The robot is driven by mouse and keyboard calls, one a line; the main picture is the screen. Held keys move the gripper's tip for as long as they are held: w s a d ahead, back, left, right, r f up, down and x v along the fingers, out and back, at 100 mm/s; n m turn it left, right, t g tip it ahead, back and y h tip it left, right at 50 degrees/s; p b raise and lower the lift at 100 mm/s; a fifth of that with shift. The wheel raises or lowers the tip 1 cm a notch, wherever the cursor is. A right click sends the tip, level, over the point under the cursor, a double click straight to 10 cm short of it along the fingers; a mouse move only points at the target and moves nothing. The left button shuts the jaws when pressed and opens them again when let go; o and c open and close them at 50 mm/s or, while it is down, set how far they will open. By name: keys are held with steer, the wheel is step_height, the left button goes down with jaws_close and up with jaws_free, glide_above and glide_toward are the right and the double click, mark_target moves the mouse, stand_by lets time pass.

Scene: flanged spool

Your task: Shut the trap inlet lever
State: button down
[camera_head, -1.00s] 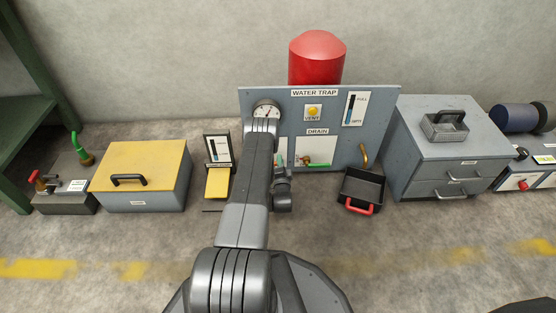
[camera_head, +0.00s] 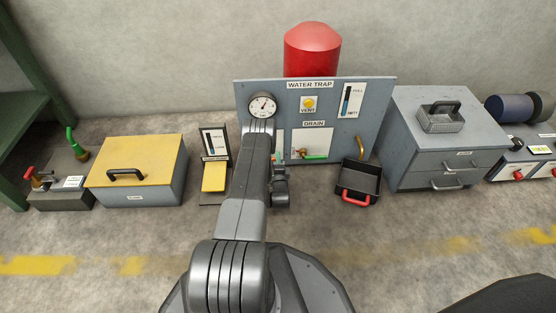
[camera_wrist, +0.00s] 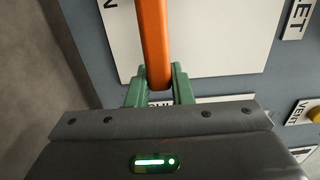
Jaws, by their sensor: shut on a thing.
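An orange lever (camera_wrist: 154,40) runs up from between the green fingers of my gripper (camera_wrist: 160,85) in the wrist view. The fingers are shut on its lower end. The lever lies over a white plate (camera_wrist: 205,40) on the grey panel. In the head view my arm hides the lever and most of the gripper. The water trap panel (camera_head: 376,115) stands upright there, with a round gauge (camera_head: 262,105), a yellow vent button (camera_head: 308,103) and a green-handled drain valve (camera_head: 314,156).
A black tray with a red handle (camera_head: 356,198) sits at the panel's lower right. A yellow-lidded box (camera_head: 135,165) and a small gauge stand (camera_head: 214,165) are to the left. A grey drawer cabinet (camera_head: 440,145) is to the right.

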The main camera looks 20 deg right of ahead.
steer(key=shift+f, duration=0.1)
steer(key=c, duration=1.3)
jaws_free()
steer(key=shift+s, duration=0.1)
steer(key=p+v, duration=0.4)
steer(key=v, duration=0.9)
steer(key=shift+s+a+p, duration=0.15)
steer(key=shift+s+p, duration=0.2)
steer(key=shift+p, duration=0.05)
